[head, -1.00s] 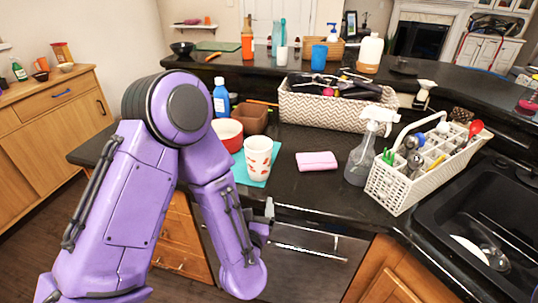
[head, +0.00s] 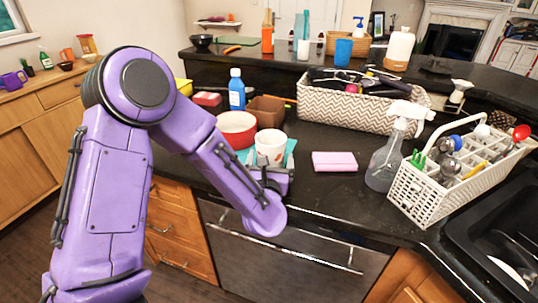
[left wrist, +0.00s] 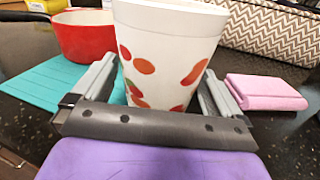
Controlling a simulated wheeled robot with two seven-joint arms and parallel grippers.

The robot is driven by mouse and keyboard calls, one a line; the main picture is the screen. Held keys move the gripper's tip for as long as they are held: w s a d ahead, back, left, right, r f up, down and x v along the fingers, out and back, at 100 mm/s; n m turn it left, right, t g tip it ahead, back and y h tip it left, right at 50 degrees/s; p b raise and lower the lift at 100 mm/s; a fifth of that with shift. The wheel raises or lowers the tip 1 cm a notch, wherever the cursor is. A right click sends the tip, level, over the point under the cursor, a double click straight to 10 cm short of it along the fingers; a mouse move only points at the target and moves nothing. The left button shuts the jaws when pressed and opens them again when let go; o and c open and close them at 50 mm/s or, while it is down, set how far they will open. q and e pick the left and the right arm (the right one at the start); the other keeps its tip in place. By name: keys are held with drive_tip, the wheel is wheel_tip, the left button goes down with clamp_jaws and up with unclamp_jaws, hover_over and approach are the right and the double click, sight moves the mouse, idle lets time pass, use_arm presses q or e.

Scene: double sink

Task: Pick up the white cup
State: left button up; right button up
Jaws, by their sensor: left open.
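The white cup (head: 270,145) with orange-red spots stands upright on a teal mat (head: 291,147) near the counter's front edge. In the left wrist view the cup (left wrist: 165,60) fills the middle, close in front of the palm. My left gripper (left wrist: 158,88) is open, with one finger on each side of the cup. Whether the fingers touch it I cannot tell. In the head view my left gripper (head: 270,178) is at the cup's near side, hiding its lower part. My right gripper is not in view.
A red bowl (head: 237,129) and a brown box (head: 266,111) stand close behind and left of the cup. Bare counter lies around the sponge.

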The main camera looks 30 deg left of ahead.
use_arm(q)
drive_tip(key=shift+w+a, duration=0.15)
drive_tip(key=shift+a, duration=0.15)
drive_tip(key=shift+w+d, duration=0.1)
drive_tip(key=shift+w, duration=0.05)
drive_tip(key=c, duration=1.2)
drive_tip(key=shift+r, duration=0.1)
